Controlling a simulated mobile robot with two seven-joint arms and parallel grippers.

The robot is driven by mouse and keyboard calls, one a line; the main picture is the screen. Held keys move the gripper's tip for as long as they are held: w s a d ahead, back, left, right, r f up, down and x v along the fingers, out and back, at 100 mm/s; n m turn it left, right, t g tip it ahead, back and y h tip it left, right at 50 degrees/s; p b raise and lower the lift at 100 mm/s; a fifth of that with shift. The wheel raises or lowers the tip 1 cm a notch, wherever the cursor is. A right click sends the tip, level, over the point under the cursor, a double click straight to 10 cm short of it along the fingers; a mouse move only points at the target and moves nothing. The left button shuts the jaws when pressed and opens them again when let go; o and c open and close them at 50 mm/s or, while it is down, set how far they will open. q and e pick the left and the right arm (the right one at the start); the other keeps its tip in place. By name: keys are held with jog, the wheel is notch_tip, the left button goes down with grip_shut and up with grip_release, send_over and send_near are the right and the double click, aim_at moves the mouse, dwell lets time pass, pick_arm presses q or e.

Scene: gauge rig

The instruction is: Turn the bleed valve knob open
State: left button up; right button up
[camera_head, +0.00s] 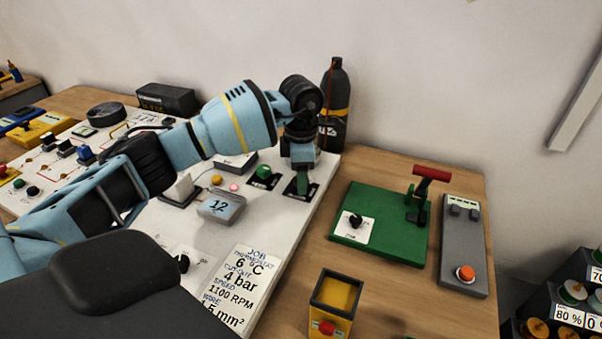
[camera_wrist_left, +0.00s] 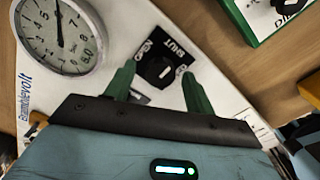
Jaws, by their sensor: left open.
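The bleed valve knob (camera_wrist_left: 160,69) is a black knob on a black plate (camera_wrist_left: 148,84), with "SHUT" printed along one side. In the head view my left gripper (camera_head: 302,180) points down over the black plate (camera_head: 313,190) at the white panel's right edge, and the knob is hidden there. A round white gauge (camera_wrist_left: 58,36) is beside the plate in the wrist view. My right gripper is not in view.
A green board (camera_head: 382,222) with a red-handled lever is to the right, across bare wood.

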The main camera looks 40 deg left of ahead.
pick_arm(q)
jog(key=c, duration=1)
jog(key=shift+o, duration=0.2)
